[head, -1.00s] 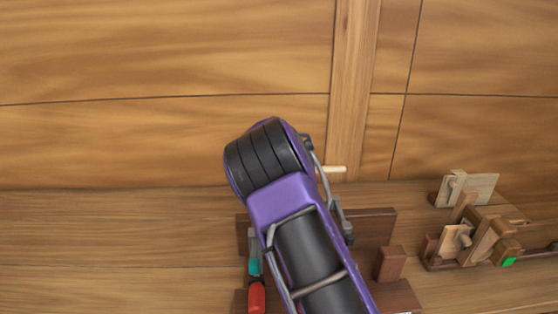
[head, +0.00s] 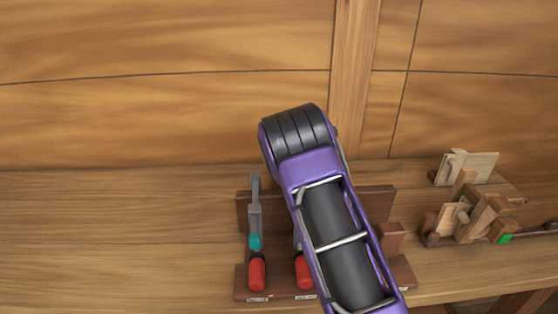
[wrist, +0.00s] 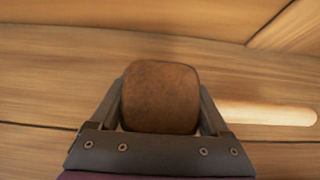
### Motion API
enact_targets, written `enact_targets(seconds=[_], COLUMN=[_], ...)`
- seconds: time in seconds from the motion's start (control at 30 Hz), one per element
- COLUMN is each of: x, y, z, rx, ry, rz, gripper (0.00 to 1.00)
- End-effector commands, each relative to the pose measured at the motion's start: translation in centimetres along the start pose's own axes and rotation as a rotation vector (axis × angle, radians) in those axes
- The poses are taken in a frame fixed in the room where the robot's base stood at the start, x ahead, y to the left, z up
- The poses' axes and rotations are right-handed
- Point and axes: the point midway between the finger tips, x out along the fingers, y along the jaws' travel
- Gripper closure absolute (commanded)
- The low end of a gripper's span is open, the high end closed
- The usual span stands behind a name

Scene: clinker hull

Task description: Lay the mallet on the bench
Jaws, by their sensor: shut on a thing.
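The mallet shows in the wrist view, with a brown block-shaped head (wrist: 160,98) and a pale handle (wrist: 268,113) reaching out to the right. My gripper (wrist: 161,90) is shut on the head, one finger on each side. The bench (head: 110,235) is a wide plank surface below the hull-like wall; it also lies behind the mallet in the wrist view (wrist: 60,80). In the head view my purple arm hides the gripper and the mallet. I cannot tell whether the mallet touches the bench or is above it.
A dark wooden rack (head: 280,284) holds red-handled tools (head: 257,273) (head: 304,272), partly behind my arm. Wooden pieces (head: 470,167) and a wooden assembly with a green end (head: 504,239) stand at the right. The bench's left side is clear.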

Motion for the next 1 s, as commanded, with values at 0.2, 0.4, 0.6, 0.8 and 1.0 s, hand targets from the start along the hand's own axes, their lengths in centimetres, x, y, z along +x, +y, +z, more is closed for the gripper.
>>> enact_targets(seconds=[0.2,0.4,0.6,0.8,1.0], x=[0.2,0.2,0.2,0.2,-1.6], y=[0.1,0.1,0.1,0.1,0.0], z=[-0.1,-0.1,-0.2,-0.3,-0.2], rx=[-0.001,-0.001,-0.001,0.000,0.002], ry=[-0.003,-0.003,-0.002,0.000,-0.001], rz=[0.001,0.000,0.001,0.001,0.001], gripper=[1.00,1.00,0.00,0.00,0.00])
